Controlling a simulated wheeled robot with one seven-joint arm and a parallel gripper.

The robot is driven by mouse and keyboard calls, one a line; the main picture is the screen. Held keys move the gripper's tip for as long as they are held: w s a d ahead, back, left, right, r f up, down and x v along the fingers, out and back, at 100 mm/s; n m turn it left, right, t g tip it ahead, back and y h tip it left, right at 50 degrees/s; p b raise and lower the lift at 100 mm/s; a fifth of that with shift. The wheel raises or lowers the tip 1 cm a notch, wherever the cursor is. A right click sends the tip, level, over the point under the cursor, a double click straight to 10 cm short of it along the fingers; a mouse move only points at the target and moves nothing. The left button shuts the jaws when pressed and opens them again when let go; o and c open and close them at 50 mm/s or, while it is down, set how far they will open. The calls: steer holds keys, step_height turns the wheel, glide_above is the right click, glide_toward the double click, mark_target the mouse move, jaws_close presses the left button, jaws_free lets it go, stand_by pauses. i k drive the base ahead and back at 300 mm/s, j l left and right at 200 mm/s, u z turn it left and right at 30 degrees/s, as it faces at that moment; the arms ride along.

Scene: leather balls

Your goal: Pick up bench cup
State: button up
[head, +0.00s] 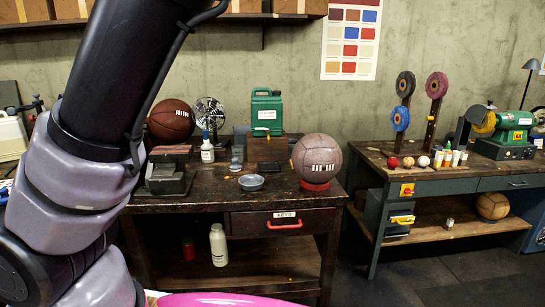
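The workbench (160,204) in the middle holds two small cup-like things. A shallow grey dish (251,183) sits near the middle of its top. A small grey cylindrical container (236,166) stands just behind and left of the dish. I cannot tell for sure which of them is the bench cup. My arm fills the left of the head view and hides the left part of the scene. My gripper is not in view.
A worn brown ball (317,159) on a red ring stands right of the dish. A white bottle (207,148), a green canister (266,112) and a darker ball (171,120) stand behind. A second bench (425,182) is at right. Dark floor shows between the benches.

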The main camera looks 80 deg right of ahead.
mark_target(237, 151)
steer(key=z, duration=2.6)
steer(key=i+l+u, duration=0.2)
steer(key=l+u, duration=0.2)
steer(key=l, duration=0.15)
steer(key=i+l+u, duration=0.1)
steer(key=l+u, duration=0.25)
steer(key=l, duration=0.15)
steer(key=l+u, duration=0.4)
steer(key=l, duration=0.2)
